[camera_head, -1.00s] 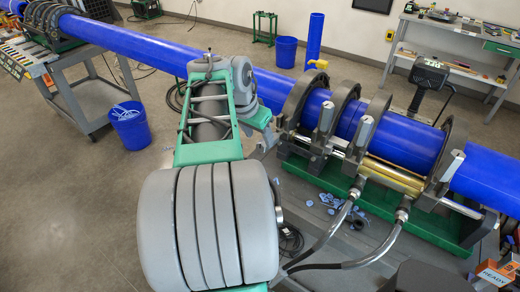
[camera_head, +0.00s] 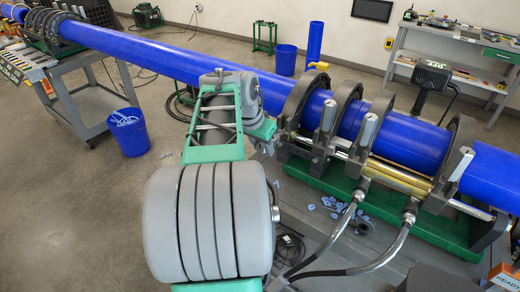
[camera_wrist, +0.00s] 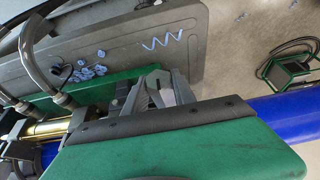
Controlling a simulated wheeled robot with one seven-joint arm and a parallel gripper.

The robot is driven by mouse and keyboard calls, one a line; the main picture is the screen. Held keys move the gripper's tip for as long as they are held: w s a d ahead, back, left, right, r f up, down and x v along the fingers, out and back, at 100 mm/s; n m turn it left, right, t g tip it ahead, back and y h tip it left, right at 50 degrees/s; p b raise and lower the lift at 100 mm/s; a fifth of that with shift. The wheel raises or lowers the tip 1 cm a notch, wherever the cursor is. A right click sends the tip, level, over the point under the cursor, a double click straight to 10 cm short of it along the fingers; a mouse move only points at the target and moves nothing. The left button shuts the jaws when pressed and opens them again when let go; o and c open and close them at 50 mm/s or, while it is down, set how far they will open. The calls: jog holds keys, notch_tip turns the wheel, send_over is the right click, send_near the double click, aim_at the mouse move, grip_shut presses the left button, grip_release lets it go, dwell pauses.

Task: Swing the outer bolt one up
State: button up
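The blue pipe (camera_head: 410,140) lies in a clamp machine with several dark ring clamps. The outer clamp (camera_head: 303,92) on the left is closest to my gripper (camera_wrist: 160,90). No upright bolt shows on this clamp; upright silver bolts stand at the inner clamp (camera_head: 327,116), the third clamp (camera_head: 368,130) and the far right clamp (camera_head: 459,163). In the wrist view, a pale metal piece, perhaps the bolt end (camera_wrist: 157,83), shows between my grey fingers beyond the green gripper body. I cannot tell whether the fingers touch it.
The green machine base (camera_head: 420,215) and two hydraulic hoses (camera_head: 375,255) are close by on the right. Blue shavings (camera_head: 330,203) lie on the grey cart deck. The long pipe passes behind my arm. A blue bin (camera_head: 129,134) stands on open floor at the left.

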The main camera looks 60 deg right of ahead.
jog(key=c, duration=0.3)
jog(key=shift+d+r+p, duration=0.25)
jog(key=shift+r+p, duration=0.6)
jog(key=shift+r, duration=0.25)
jog(key=shift+d+r, duration=0.15)
jog(key=shift+r, duration=0.1)
jog(key=shift+s+d+r+p, duration=0.1)
jog(key=shift+d+r+p, duration=0.15)
jog(key=shift+r+p, duration=0.3)
jog(key=shift+d+r+p, duration=0.2)
jog(key=shift+r+p, duration=0.3)
jog(key=shift+d+r, duration=0.1)
jog(key=shift+d, duration=0.1)
jog(key=shift+r, duration=0.1)
jog(key=shift+s+d+r+p, duration=0.2)
jog(key=shift+d+r+p, duration=0.6)
jog(key=shift+r+p, duration=0.2)
